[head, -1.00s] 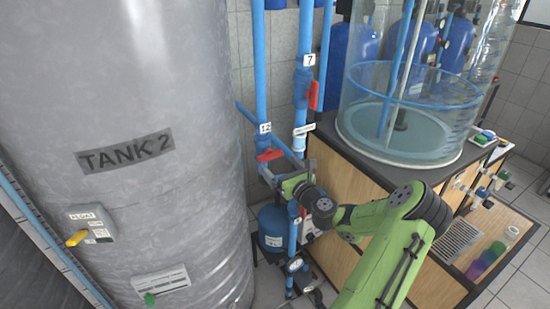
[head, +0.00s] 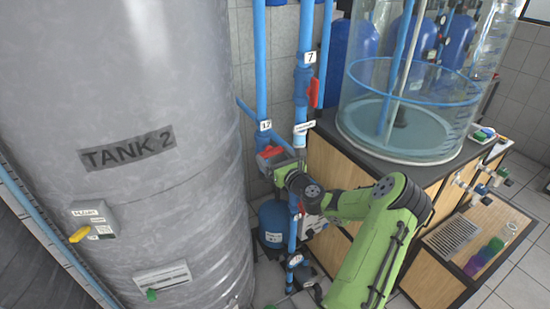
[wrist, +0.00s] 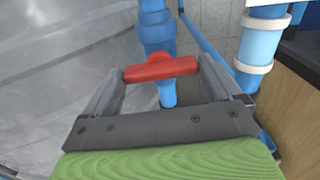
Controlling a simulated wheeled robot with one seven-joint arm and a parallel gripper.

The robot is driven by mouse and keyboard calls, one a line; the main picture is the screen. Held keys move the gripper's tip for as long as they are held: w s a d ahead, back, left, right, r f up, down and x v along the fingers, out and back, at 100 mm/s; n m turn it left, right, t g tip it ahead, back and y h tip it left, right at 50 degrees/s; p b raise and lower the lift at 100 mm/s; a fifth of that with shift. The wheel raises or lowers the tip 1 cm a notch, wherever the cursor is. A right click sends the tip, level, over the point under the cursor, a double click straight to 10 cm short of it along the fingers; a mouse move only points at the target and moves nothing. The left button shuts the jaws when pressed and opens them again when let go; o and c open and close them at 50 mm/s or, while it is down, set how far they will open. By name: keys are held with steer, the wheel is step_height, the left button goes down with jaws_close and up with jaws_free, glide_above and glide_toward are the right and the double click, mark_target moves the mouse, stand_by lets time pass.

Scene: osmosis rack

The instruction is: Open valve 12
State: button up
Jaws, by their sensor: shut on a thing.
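Valve 12 is on the left blue vertical pipe beside the big grey tank, under a white number label (head: 265,126). Its red handle (head: 267,153) shows in the head view, partly hidden by my gripper (head: 276,157). In the wrist view the red handle (wrist: 160,69) lies crosswise to the blue pipe. There my gripper (wrist: 161,75) has one grey finger at each end of the handle, and it is shut on it. The blue valve body (wrist: 157,27) is just beyond the handle.
The grey tank marked TANK 2 (head: 190,215) stands close on the left. A second blue pipe with label 7 (head: 310,58) and a red handle (head: 314,92) runs close on the right. A wooden cabinet (head: 335,165) with a clear cylinder tank (head: 405,115) stands further right.

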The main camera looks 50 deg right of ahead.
steer(key=shift+n, duration=0.3)
steer(key=n+b, duration=0.2)
steer(key=n, duration=0.2)
steer(key=shift+f, duration=0.1)
steer(key=n+b, duration=1.1)
steer(key=n, duration=0.2)
stand_by(0.5)
steer(key=o, duration=0.7)
steer(key=shift+o, duration=0.2)
steer(key=shift+s, duration=0.1)
